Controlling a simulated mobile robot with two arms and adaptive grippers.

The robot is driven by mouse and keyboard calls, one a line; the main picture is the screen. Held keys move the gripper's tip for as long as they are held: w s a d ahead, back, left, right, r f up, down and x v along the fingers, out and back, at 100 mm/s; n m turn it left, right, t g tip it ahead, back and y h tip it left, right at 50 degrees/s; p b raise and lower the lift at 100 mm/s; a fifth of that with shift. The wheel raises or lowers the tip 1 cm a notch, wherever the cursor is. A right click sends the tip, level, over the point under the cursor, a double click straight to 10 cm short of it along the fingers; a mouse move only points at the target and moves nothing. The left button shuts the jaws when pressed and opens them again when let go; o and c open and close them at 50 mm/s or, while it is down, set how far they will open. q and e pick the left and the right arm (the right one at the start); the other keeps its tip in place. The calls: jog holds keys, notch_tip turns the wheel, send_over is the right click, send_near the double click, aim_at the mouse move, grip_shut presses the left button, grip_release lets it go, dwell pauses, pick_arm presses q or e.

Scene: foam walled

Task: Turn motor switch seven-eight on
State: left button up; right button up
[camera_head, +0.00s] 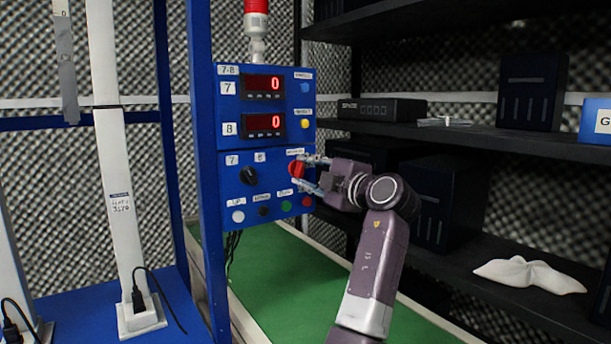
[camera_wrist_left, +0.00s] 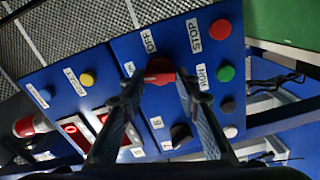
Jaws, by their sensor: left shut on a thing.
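A blue control panel (camera_head: 226,150) labelled 7-8 carries a red rotary knob (camera_head: 296,169) on its right side, under a small label. My left gripper (camera_head: 300,171) is at this knob, one finger above it and one below, shut on it. In the left wrist view the red knob (camera_wrist_left: 159,71) sits between the two fingertips (camera_wrist_left: 157,84), with an OFF label (camera_wrist_left: 148,40) beside it. The knob's exact pointing direction is partly hidden by the fingers. My right gripper is in neither view.
Two red displays (camera_head: 263,84) read 0. A black selector knob (camera_head: 248,175) and several push buttons, including a green one (camera_head: 286,206), lie close to the gripper. A red beacon (camera_head: 256,20) tops the panel. Black shelves (camera_head: 470,137) stand at right.

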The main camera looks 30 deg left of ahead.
pick_arm(q)
jog(key=shift+n+b, duration=0.3)
jog(key=shift+n, duration=1.4)
jog(key=shift+f, duration=0.1)
jog(key=o, duration=1.2)
jog(key=shift+a, duration=0.1)
jog(key=shift+c, duration=0.2)
jog(key=v, duration=1.2)
